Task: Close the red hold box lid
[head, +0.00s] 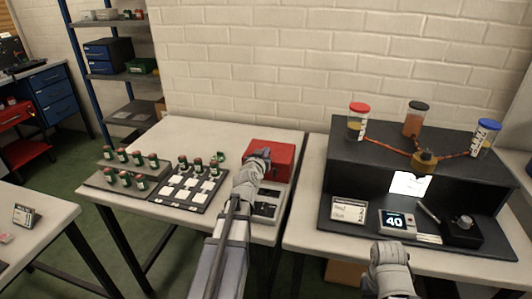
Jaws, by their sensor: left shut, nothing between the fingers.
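The red hold box (284,160) sits at the right side of the middle table, near its back right corner. Its upper red surface looks flat and level, with no lid standing up above it. My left gripper (263,156) is shut and empty at the box's left front, overlapping it in the picture. Whether it touches the lid cannot be told, and it hides part of the box's front left. My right gripper (387,252) is low in the picture, in front of the right table and away from the box; its fingers are not clear.
A black tray (188,188) with white squares and several green-labelled vials lies left of the box, beside a grey vial rack (128,172). A scale-like device (265,207) is in front of the box. A black stand (345,150) with capped containers fills the right table.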

